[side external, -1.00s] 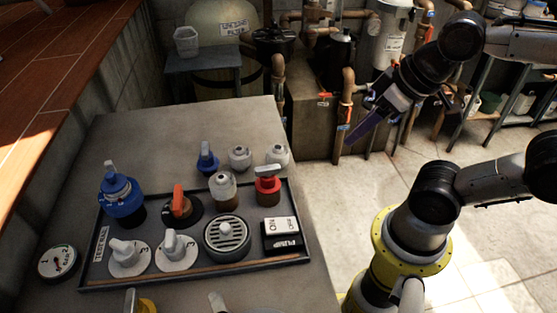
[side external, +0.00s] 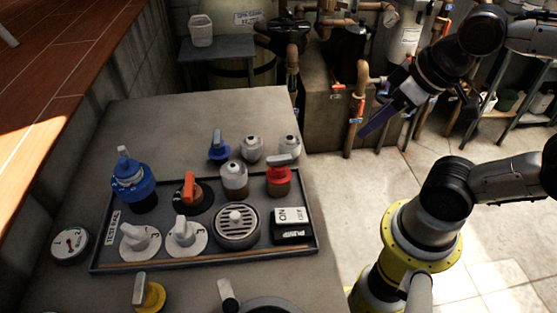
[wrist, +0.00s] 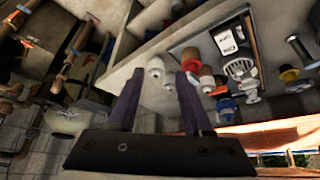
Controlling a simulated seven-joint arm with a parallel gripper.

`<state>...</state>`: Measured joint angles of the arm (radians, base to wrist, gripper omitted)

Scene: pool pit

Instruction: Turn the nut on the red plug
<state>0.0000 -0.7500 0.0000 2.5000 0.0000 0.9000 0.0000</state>
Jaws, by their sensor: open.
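The red plug (side external: 279,176) stands upright near the back right corner of a dark tray (side external: 200,262) on the grey slab. It has a grey bar-shaped top and a brownish base. My gripper (side external: 364,132) is in the air to the right of the slab and beyond it, well apart from the plug. In the wrist view my gripper (wrist: 158,75) shows two purple fingers spread apart with nothing held between them.
A beige-topped plug (side external: 234,178) stands just left of the red plug, and an ON switch block (side external: 291,224) is in front of it. Pale fittings (side external: 252,149) and a small blue valve (side external: 219,147) stand behind. The slab's far left area is bare.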

